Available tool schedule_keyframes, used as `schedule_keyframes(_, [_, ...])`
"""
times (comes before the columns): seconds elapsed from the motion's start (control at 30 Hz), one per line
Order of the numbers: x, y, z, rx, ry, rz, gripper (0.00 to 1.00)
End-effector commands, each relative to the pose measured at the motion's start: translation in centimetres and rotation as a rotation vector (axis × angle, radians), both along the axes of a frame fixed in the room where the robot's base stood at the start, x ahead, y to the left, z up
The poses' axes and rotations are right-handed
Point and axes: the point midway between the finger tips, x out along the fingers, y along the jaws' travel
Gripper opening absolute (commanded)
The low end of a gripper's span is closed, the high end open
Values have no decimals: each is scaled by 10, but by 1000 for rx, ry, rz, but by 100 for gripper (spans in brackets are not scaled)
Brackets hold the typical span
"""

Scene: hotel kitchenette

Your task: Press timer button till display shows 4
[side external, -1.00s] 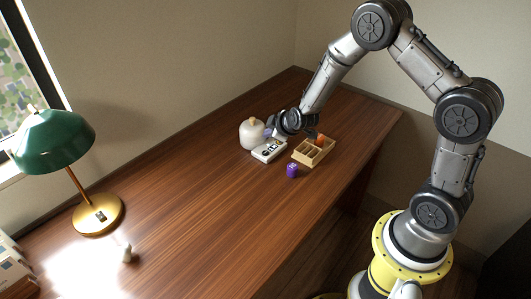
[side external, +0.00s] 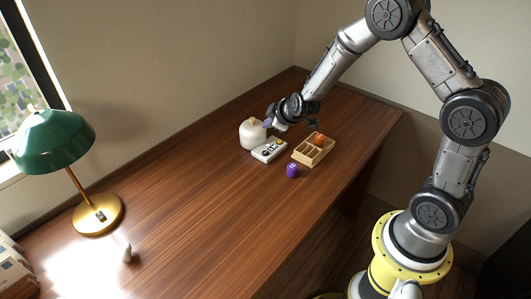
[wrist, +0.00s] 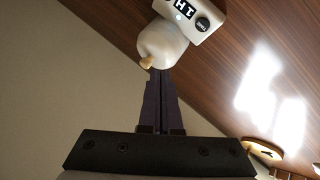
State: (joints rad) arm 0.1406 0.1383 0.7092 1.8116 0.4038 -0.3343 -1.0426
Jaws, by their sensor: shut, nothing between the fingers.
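The timer (side external: 268,151) is a small white box with a dark display, lying on the wooden desk beside a white jar. My gripper (side external: 267,124) is shut and empty, above the desk near the jar and the timer, apart from the button. Its dark purple fingers (wrist: 160,73) lie together.
The white jar (side external: 251,135) with a tan knob stands close behind the timer. A wooden compartment tray (side external: 303,158) with an orange item (side external: 319,139) is to the right. A green lamp (side external: 52,142) is far left; the desk between is mostly clear.

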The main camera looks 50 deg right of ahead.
Motion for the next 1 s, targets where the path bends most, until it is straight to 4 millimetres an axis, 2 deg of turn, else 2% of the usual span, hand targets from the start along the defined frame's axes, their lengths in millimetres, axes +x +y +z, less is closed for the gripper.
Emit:
schedule_keyframes(0.17, [0,0,-15,0,3,1,0])
schedule_keyframes(0.6, [0,0,-71,1,3,0,0])
schedule_keyframes(0.8, [0,0,-84,0,1,-1,0])
schedule_keyframes(1.0, [0,0,-87,0,0,0,0])
